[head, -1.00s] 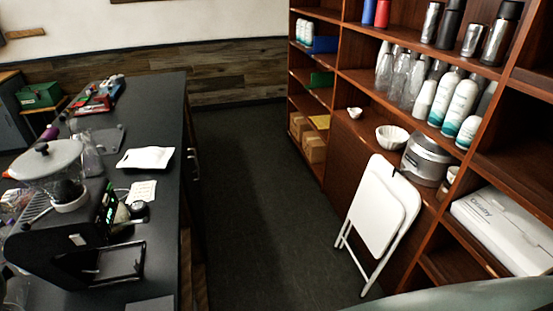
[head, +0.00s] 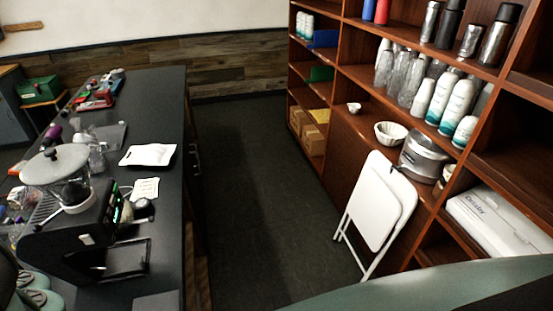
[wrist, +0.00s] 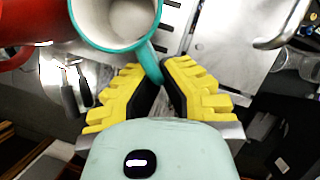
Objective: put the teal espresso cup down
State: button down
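The teal espresso cup (wrist: 145,45) is at the top of the wrist view, with its pale inside facing the camera. Its teal handle (wrist: 151,65) sits between the yellow-padded fingers of my gripper (wrist: 156,82), which are closed on it. Behind the cup is a metal surface with dark slots (wrist: 172,18); I cannot tell whether the cup touches it. Neither the cup nor the fingertips can be made out in the head view.
A black machine with a round pale lid (head: 56,165) stands on the dark counter (head: 160,100). A white tray (head: 147,154) and a small card (head: 145,188) lie nearby. In the wrist view, a red object (wrist: 35,20) is left of the cup and a metal bar (wrist: 285,25) right.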

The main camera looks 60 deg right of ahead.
jog(key=shift+f+b, duration=0.2)
jog(key=shift+b, duration=0.1)
jog(key=c, duration=1.1)
grip_release()
jog(key=shift+r, duration=0.1)
jog(key=shift+c, duration=0.2)
